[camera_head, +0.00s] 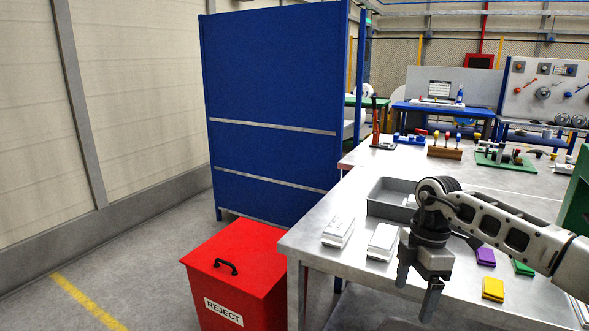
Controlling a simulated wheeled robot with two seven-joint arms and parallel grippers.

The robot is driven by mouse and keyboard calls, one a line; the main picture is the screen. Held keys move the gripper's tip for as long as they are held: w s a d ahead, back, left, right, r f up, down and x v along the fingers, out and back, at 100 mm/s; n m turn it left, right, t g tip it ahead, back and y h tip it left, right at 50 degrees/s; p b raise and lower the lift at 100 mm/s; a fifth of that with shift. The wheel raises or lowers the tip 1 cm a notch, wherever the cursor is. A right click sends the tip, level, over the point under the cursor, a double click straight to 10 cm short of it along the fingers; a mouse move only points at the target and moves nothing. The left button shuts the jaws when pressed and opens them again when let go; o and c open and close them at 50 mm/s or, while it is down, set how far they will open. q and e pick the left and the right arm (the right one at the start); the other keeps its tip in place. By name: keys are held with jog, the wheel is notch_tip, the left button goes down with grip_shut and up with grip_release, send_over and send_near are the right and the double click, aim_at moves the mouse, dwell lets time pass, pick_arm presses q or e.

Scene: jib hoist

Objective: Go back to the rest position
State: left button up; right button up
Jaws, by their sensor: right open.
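My right gripper (419,289) hangs at the end of my arm, which comes in from the right. Its fingers point down and stand apart, with nothing between them. It is over the front part of the metal table (347,261), in front of a grey tray (388,192) that the arm partly hides. Two white blocks, a left one (338,231) and a right one (382,241), lie on the table to the left of the gripper. My left gripper is not in view.
A red REJECT bin (237,272) with a black handle stands on the floor left of the table. Yellow (493,289), purple (485,257) and green (522,268) blocks lie right of the gripper. A blue cabinet (270,100) stands behind the bin. Floor at left is clear.

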jog(key=s+a+f+n+y, duration=0.2)
jog(key=a+f, duration=0.1)
jog(key=a, duration=0.3)
jog(key=s+a+f+n+y, duration=0.1)
jog(key=s+a+f+y, duration=0.15)
jog(key=a, duration=0.25)
jog(key=s+a+r+t+y, duration=0.1)
jog(key=s+a+r+y, duration=0.1)
jog(key=s+a+y, duration=0.35)
jog(key=s+a+r+t+y, duration=0.2)
jog(key=a+y, duration=0.5)
jog(key=a, duration=0.4)
jog(key=d+f+m+t+h, duration=0.5)
jog(key=d+m+t+h, duration=0.35)
jog(key=m+t, duration=0.65)
jog(key=s+d+f+m+g+h, duration=0.4)
jog(key=s+d+f+g+h, duration=0.2)
jog(key=s+d+f, duration=0.5)
jog(key=shift+s+f, duration=0.65)
jog(key=shift+h, duration=0.25)
